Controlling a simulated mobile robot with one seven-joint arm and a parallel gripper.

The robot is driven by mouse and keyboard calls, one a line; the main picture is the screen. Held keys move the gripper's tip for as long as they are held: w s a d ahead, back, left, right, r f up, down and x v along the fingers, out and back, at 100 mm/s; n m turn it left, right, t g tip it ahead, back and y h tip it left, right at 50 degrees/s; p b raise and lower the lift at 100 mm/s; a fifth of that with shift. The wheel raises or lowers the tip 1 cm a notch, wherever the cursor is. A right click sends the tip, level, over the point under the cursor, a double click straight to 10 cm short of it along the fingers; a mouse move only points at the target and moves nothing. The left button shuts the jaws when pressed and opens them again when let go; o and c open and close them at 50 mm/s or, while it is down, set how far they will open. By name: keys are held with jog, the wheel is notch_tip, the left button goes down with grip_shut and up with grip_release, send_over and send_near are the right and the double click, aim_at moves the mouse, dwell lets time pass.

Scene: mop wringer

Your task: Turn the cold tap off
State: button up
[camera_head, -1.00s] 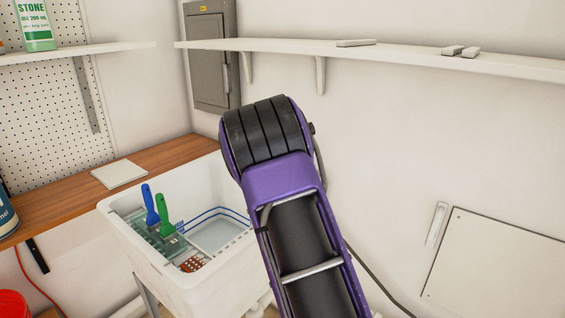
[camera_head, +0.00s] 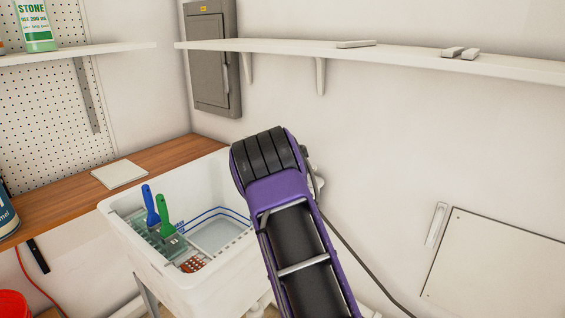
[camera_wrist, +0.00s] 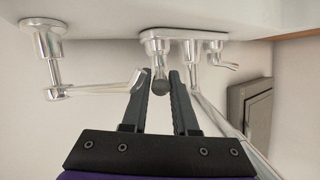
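Chrome tap fittings show in the wrist view, fixed to a pale surface along the top. On the left, a round-based fitting (camera_wrist: 54,75) has a long arm reaching right to near my left finger. In the middle, a short stem ends in a dark rounded tip (camera_wrist: 160,87). On the right is a small lever (camera_wrist: 222,64). I cannot tell which is the cold tap. My gripper (camera_wrist: 162,75) is open, its fingers on either side of the dark tip. Contact is unclear. In the head view my arm hides the gripper and fittings.
A white sink (camera_head: 180,273) holds a blue-handled tool (camera_head: 150,205) and a green-handled tool (camera_head: 165,213). A wooden counter (camera_head: 165,160) adjoins it. A white shelf (camera_head: 400,56) runs above, and a grey panel box (camera_head: 212,60) hangs on the wall.

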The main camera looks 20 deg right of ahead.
grip_shut()
dwell(1.1)
